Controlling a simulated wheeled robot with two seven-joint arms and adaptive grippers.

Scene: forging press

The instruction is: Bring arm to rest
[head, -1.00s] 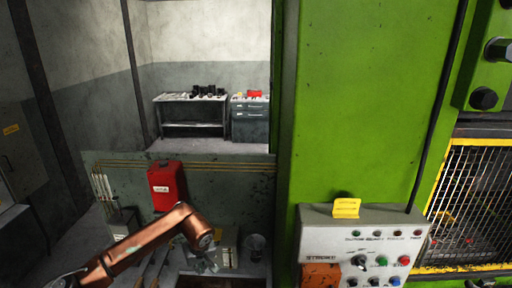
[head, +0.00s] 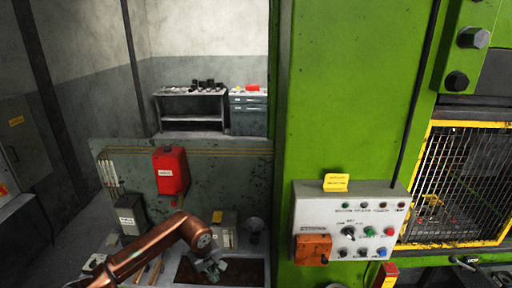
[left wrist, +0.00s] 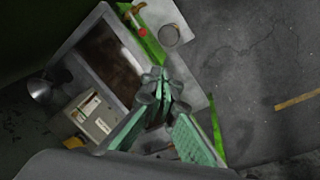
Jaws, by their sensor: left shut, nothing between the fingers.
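My left arm comes in from the lower left in the head view, copper-coloured and bent at a grey joint. Its left gripper (head: 211,268) points down over the bench near a dark recessed tray (head: 232,272). In the left wrist view the left gripper (left wrist: 156,84) has its grey-green fingers together at the tips, with nothing between them. The bench and its dark tray (left wrist: 108,62) lie below it. My right gripper is in neither view.
A green press column (head: 345,90) stands right of the arm, carrying a control panel (head: 325,222) with knobs and buttons. A yellow-framed mesh guard (head: 460,190) is farther right. A red box (head: 171,171) hangs behind the arm. A grey box (head: 223,230) and a cup (head: 254,227) stand on the bench.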

